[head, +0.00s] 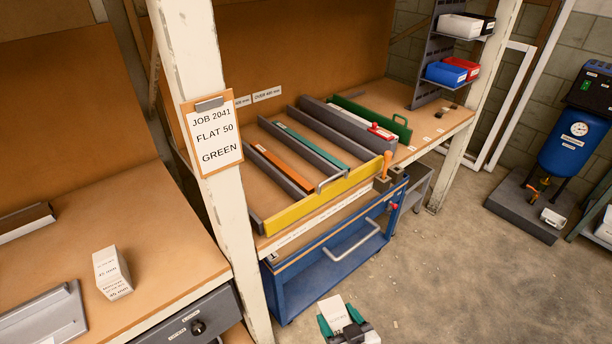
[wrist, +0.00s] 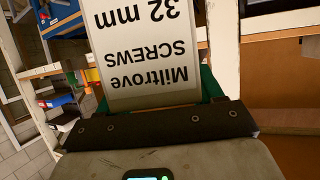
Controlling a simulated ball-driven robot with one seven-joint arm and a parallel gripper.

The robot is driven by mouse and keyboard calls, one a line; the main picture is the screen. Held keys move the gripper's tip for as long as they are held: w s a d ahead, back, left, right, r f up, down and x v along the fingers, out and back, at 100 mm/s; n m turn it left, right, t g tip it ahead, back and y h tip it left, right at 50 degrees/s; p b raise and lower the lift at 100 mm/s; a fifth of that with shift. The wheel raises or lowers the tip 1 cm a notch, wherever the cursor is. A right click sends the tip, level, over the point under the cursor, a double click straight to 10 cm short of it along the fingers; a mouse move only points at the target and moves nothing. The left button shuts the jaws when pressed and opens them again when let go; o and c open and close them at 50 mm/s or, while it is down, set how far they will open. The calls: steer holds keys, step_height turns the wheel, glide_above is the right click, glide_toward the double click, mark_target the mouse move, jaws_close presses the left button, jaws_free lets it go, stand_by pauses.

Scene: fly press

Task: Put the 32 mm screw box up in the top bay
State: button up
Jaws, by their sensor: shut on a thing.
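The 32 mm screw box (wrist: 150,50) is a white carton printed "Miltrove SCREWS 32 mm", upside down in the wrist view. It also shows small and pale at the bottom of the head view (head: 333,311). My gripper (head: 341,327) is shut on it, with green fingers at its sides. It holds the box over the floor in front of the blue cart. The box's far side is hidden. No bay marked as the top bay can be made out.
Another white box (head: 112,273), seemingly marked 45 mm, stands on the left bench. A white post (head: 215,150) with a job card rises between the benches. The blue cart (head: 335,262) stands under the middle bench, which holds long strips. Bins (head: 461,26) sit on a rack at right.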

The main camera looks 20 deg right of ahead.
mark_target(341, 321)
step_height(341, 321, up, 6)
steer(key=p, duration=0.4)
steer(key=shift+s+f, duration=0.25)
steer(key=shift+f, duration=0.2)
steer(key=shift+s+d+f, duration=0.1)
steer(key=shift+d, duration=0.15)
